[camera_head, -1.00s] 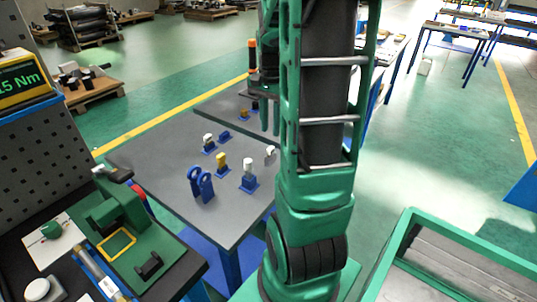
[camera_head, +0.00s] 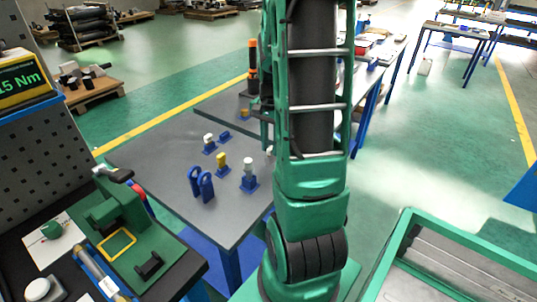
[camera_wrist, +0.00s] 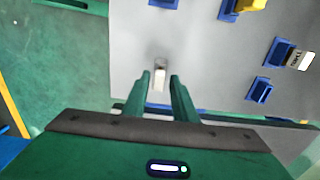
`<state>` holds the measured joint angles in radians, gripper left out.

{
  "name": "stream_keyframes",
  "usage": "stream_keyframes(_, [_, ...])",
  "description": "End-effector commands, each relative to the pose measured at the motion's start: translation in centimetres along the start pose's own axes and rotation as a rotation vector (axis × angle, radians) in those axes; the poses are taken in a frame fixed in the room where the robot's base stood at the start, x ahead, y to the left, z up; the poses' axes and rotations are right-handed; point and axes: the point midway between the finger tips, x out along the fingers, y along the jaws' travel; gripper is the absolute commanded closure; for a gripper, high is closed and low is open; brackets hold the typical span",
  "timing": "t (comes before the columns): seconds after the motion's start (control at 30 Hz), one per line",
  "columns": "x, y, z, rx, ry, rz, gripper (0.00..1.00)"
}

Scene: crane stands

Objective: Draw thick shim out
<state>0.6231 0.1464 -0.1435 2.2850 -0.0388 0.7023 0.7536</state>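My gripper (camera_wrist: 160,76) is open in the wrist view, with its two green fingers apart. A small pale upright piece (camera_wrist: 160,77) shows in the gap between the fingertips; I cannot tell its depth or whether anything touches it. In the head view this piece (camera_head: 269,150) is mostly behind my arm. A white-topped piece stands in a blue holder (camera_head: 248,184), and another in a holder further back (camera_head: 209,150). A labelled piece (camera_wrist: 299,59) shows at right in the wrist view. I cannot tell which piece is the thick shim.
An empty-looking blue holder (camera_wrist: 260,90) is to the gripper's right. A black and orange post (camera_head: 253,66) stands at the back.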

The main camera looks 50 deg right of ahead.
Motion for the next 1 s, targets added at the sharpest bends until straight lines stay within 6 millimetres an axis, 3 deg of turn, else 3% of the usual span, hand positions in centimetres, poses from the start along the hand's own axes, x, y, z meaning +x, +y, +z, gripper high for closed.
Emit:
stream_keyframes(0.07, [0.0,0.0,0.0,0.0,0.0,0.0,0.75])
stream_keyframes(0.2, [0.0,0.0,0.0,0.0,0.0,-0.001,1.0])
stream_keyframes(0.6, [-0.2,-0.1,0.0,-0.002,0.002,-0.003,1.0])
stream_keyframes(1.0, [-1.9,-0.2,-0.1,-0.003,0.003,-0.005,1.0])
